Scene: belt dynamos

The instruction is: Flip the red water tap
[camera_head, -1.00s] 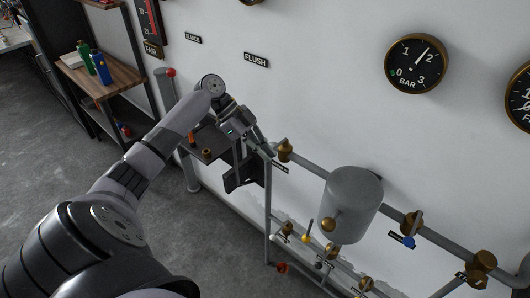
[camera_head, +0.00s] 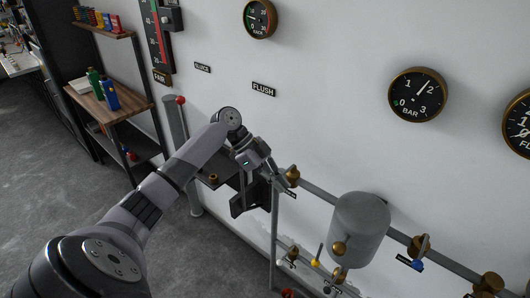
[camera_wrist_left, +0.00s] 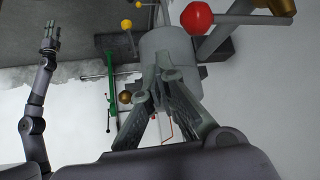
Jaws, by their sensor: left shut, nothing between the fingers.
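A red ball on a grey lever (camera_wrist_left: 197,17) is large near the top of the left wrist view. My left gripper (camera_wrist_left: 167,74) is shut and empty, its tips below and left of that ball and apart from it in the picture. In the head view my left gripper (camera_head: 281,187) is beside a brass valve (camera_head: 291,176) at the left end of the upper pipe. I cannot make out the red ball there. My right gripper (camera_wrist_left: 51,36) shows far left in the left wrist view, its fingers apart.
A grey tank (camera_head: 358,228) hangs right of the valve. A yellow-handled tap (camera_head: 318,254) and a blue-handled tap (camera_head: 417,265) are nearby. A red knob (camera_head: 287,293) shows at the bottom edge. A red-topped lever (camera_head: 180,100) stands left, beside wooden shelves (camera_head: 118,105).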

